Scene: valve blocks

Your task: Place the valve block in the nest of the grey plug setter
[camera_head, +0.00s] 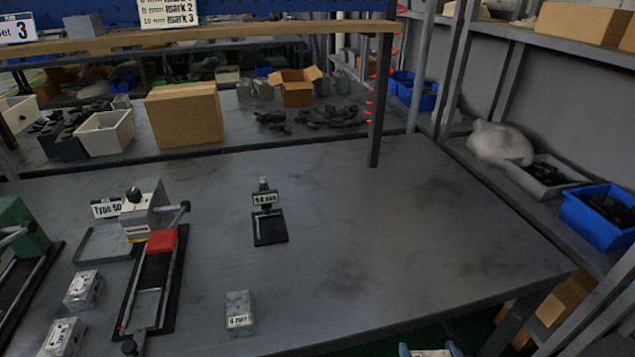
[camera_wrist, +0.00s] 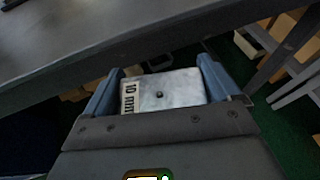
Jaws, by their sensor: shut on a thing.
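My gripper (camera_wrist: 160,78) is shut on a pale metal valve block (camera_wrist: 172,90). The block sits between the two blue fingers, with a "10 mm" label on its left side and a small dark hole in its top face. In the head view only the tips of my gripper (camera_head: 430,350) show at the bottom edge, beyond the table's front edge. The grey plug setter (camera_head: 146,216) stands at the left of the table, well away from my gripper. It has a grey head, a black knob, a red block and a dark railed base. I cannot clearly make out its nest.
A valve block labelled "6 mm" (camera_head: 239,313) stands near the front edge. Two more blocks (camera_head: 82,290) (camera_head: 62,338) are at the left. A small labelled stand (camera_head: 269,228) is mid-table. A green device (camera_head: 18,235) is far left. The table's right half (camera_head: 400,220) is clear.

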